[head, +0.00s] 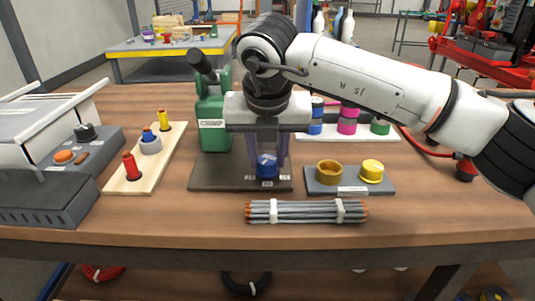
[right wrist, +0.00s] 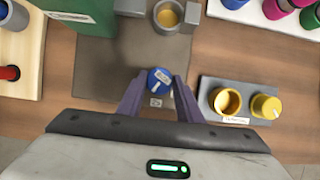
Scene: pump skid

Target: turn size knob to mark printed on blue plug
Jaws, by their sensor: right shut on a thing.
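The blue size knob (head: 267,165) sits at the front of a dark base plate (head: 215,178), below a green press-like machine (head: 213,122). Small white mark labels lie on the plate around it. My right gripper (head: 268,160) points down, its purple fingers on either side of the knob, shut on it. In the right wrist view the knob (right wrist: 159,79) shows a white mark on top, between the fingertips (right wrist: 158,88). A blue plug (head: 148,134) stands in a grey ring on the wooden board; its print is too small to read. My left gripper is not in view.
A grey block with a brass cup (head: 329,172) and yellow cap (head: 372,171) stands right of the plate. A cable bundle (head: 306,211) lies in front. The wooden board (head: 135,180) and a grey control box (head: 50,190) are left. Coloured pieces stand on a white tray (head: 385,134) behind.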

